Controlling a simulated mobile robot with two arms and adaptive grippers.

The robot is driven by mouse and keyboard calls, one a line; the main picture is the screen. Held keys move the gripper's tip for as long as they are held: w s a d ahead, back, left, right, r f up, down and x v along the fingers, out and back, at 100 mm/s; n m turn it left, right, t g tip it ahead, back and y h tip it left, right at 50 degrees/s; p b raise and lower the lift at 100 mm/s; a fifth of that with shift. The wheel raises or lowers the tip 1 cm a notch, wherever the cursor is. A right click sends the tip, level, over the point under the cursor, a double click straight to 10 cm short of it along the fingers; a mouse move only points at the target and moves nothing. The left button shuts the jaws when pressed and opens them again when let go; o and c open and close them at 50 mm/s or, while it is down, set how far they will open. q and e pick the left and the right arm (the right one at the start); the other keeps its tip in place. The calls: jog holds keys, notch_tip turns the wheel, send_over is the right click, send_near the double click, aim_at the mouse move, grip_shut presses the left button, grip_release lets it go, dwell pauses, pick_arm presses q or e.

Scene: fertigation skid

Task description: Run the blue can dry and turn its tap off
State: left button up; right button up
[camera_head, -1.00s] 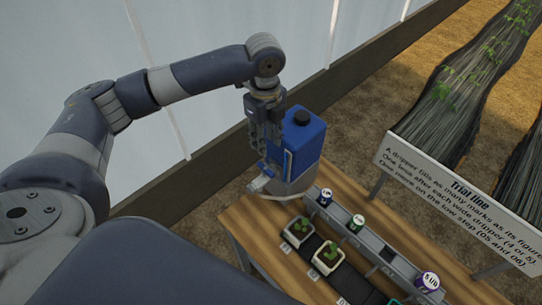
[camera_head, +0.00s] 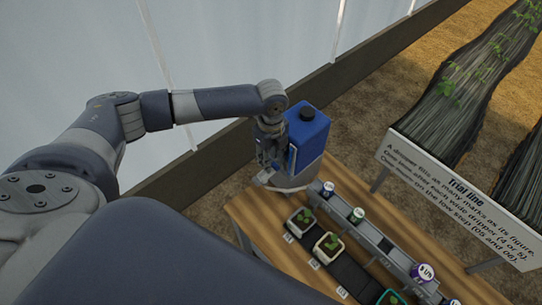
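The blue can (camera_head: 310,131) with a black cap stands upright on a grey stand (camera_head: 300,178) at the far end of the wooden bench. Its pale tap (camera_head: 263,176) sticks out low on the left side, partly hidden by my gripper. My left gripper (camera_head: 268,161) points down beside the can's left face, just above the tap. Its fingers are dark and small here, so I cannot tell their opening or whether they touch the tap. The liquid level in the can does not show clearly. My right gripper is out of view.
A grey rail (camera_head: 375,234) with several labelled drippers runs along the bench (camera_head: 248,209). Seedling pots (camera_head: 301,221) stand on a dark strip beside it. A "Trial line" sign (camera_head: 460,195) stands behind at right. A greenhouse wall rises behind the can.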

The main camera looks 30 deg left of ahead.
pick_arm(q)
grip_shut()
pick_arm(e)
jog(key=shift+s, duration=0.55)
pick_arm(q)
jog(key=shift+n, duration=0.3)
jog(key=n, duration=0.2)
jog(key=shift+n, duration=0.4)
jog(key=n, duration=0.5)
jog(key=shift+r+n, duration=0.1)
jog(key=shift+n, duration=0.2)
jog(key=n, duration=0.4)
jog(key=shift+w+n, duration=0.15)
jog(key=shift+n, duration=1.95)
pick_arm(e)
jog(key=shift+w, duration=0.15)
pick_arm(q)
jog(key=shift+r, duration=0.1)
